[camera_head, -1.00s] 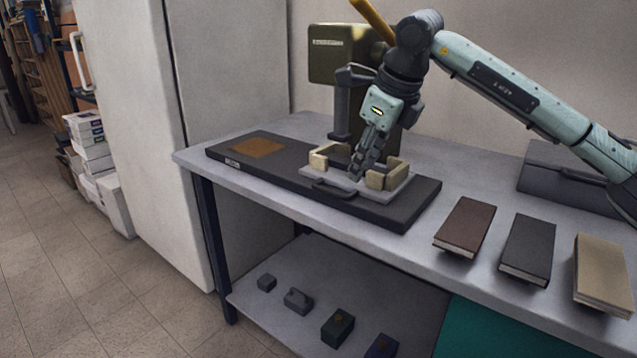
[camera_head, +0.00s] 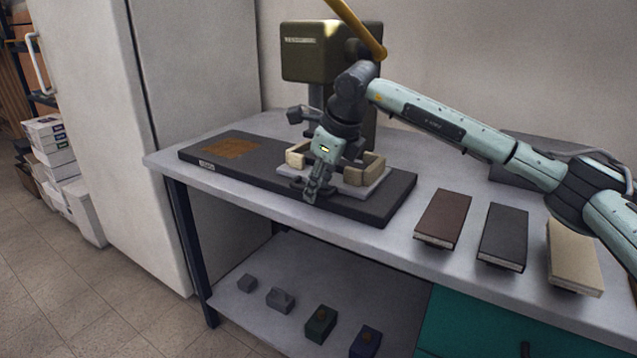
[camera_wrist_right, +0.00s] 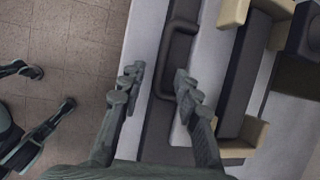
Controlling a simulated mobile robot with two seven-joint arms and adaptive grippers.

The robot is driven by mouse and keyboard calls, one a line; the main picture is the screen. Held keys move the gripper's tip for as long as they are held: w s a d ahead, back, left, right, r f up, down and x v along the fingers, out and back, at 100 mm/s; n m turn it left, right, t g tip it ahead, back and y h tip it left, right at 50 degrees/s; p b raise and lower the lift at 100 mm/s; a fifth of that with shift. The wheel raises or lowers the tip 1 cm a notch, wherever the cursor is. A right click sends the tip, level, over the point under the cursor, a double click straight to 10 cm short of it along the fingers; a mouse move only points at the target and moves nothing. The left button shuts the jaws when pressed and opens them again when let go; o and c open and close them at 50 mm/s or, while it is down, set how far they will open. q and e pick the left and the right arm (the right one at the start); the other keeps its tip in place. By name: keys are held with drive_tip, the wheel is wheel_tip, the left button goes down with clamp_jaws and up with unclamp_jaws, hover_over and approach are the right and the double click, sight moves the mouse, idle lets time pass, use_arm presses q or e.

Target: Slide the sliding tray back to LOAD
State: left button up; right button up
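The sliding tray (camera_head: 372,188), a light plate with tan corner blocks, sits on the right part of a long dark base (camera_head: 395,207), below the press head (camera_head: 318,52). My right gripper (camera_head: 310,196) is at the tray's front edge. The right wrist view shows this gripper (camera_wrist_right: 156,84) open. The tray's dark loop handle (camera_wrist_right: 166,62) lies between its fingers, nearer the right one; contact cannot be told. My left gripper (camera_wrist_right: 50,90) shows in the wrist view's left edge, fingers spread, over the floor.
A brown patch (camera_head: 233,149) and a small label (camera_head: 207,165), too small to read, mark the base's left end. Brown (camera_head: 443,218), black (camera_head: 503,236) and beige (camera_head: 573,258) books lie to the right. Small blocks stand on the lower shelf (camera_head: 265,318).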

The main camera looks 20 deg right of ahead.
drive_tip(key=shift+c, duration=0.2)
clamp_jaws()
use_arm(q)
drive_tip(key=shift+w+r, duration=0.1)
